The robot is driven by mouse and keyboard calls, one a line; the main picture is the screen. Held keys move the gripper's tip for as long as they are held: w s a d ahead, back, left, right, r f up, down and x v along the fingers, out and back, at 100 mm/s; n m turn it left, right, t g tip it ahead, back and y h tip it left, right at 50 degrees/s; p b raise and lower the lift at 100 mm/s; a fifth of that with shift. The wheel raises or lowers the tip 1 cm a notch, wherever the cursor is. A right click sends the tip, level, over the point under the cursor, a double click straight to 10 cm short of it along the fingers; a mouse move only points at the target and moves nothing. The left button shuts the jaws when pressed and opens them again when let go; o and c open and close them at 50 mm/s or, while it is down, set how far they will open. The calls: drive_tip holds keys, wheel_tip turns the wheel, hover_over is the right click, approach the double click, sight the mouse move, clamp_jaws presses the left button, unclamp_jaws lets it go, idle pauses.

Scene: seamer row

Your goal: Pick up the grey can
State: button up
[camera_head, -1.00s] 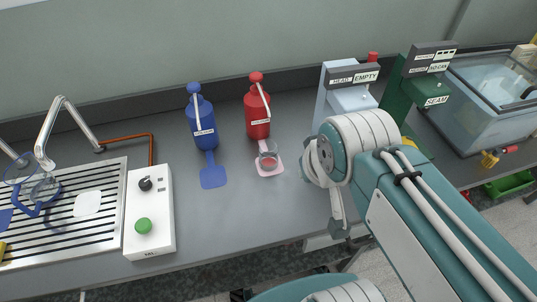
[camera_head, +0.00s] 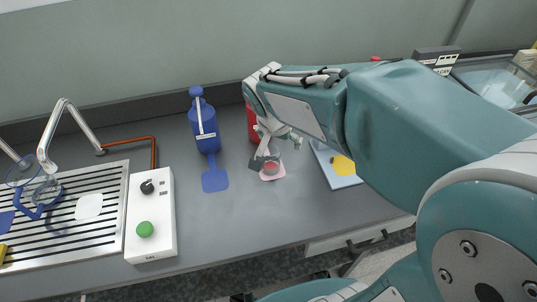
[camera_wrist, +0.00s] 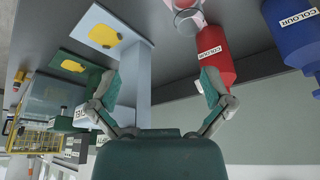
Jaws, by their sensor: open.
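The grey can (camera_head: 271,167) stands on a small pink pad (camera_head: 265,178) in front of the red bottle (camera_head: 252,122); its inside looks reddish. My gripper (camera_head: 277,150) is in front of the red bottle and just above the can, and one finger partly hides the can. In the wrist view the can (camera_wrist: 187,22) shows at the top, beyond the fingertips and beside the red bottle (camera_wrist: 214,55). My gripper (camera_wrist: 160,88) is open there, with nothing between its fingers.
A blue bottle (camera_head: 203,122) stands left of the red one, with a blue pad (camera_head: 215,180) before it. A white control box (camera_head: 150,215) and a slatted sink drainer (camera_head: 70,235) are further left. A pale stand base with a yellow patch (camera_head: 343,165) is to the right. The front counter is clear.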

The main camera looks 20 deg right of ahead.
sight(264, 154)
drive_tip(key=w+f+m, duration=0.1)
drive_tip(key=w+f, duration=0.2)
drive_tip(key=f, duration=0.2)
drive_tip(key=w+a+f+m, duration=0.1)
drive_tip(key=w+f, duration=0.2)
drive_tip(key=f, duration=0.1)
drive_tip(key=w+f+m+h, duration=0.1)
drive_tip(key=w+f+m, duration=0.1)
drive_tip(key=f, duration=0.3)
drive_tip(key=shift+w+a+f+g, duration=0.15)
drive_tip(key=shift+w+f+g, duration=0.05)
drive_tip(key=shift+w, duration=0.2)
drive_tip(key=shift+w+a+f+g, duration=0.1)
drive_tip(key=shift+w+f+g, duration=0.1)
drive_tip(key=shift+w, duration=0.2)
drive_tip(key=x, duration=0.5)
drive_tip(key=shift+d+r, duration=0.1)
drive_tip(key=shift+d, duration=0.25)
drive_tip(key=shift+c, duration=0.3)
drive_tip(key=c, duration=0.7)
drive_tip(key=shift+r, duration=0.1)
